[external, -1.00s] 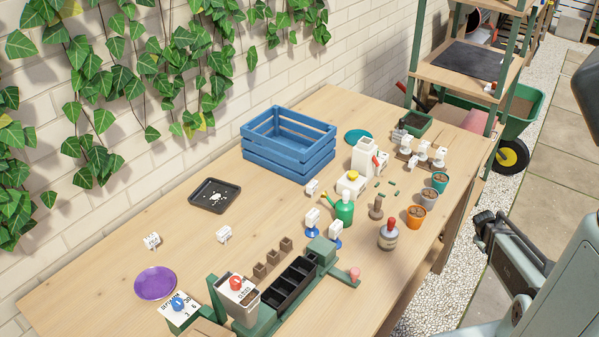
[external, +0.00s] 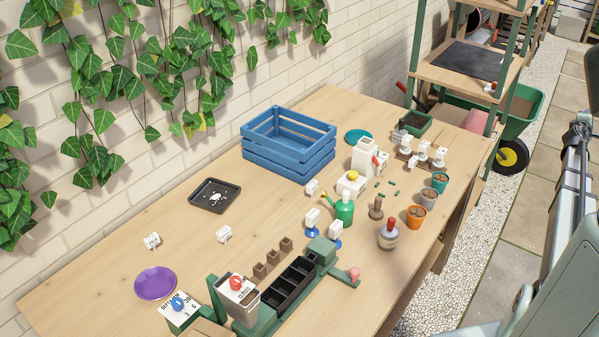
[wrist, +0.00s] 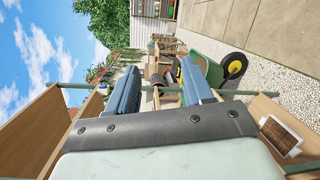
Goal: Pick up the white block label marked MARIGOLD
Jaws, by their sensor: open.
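Several small white block labels stand on the wooden table in the external view. One stands at the left (external: 152,240), one near the table's middle (external: 224,235) and one in front of the blue crate (external: 312,188). Two more white blocks, one at the left (external: 312,217) and one at the right (external: 335,231), are on blue bases by the green watering can. The lettering is too small to read, so I cannot tell which is MARIGOLD. My gripper (wrist: 160,88) is open and empty in the wrist view, its blue fingers apart, away from the labels.
The blue crate (external: 288,155), a black tray (external: 193,196), a purple plate (external: 155,283), the green watering can (external: 344,211) and several small pots crowd the table (external: 110,262). A green shelf and wheelbarrow (external: 524,108) stand beyond. Bare wood surrounds the two leftmost labels.

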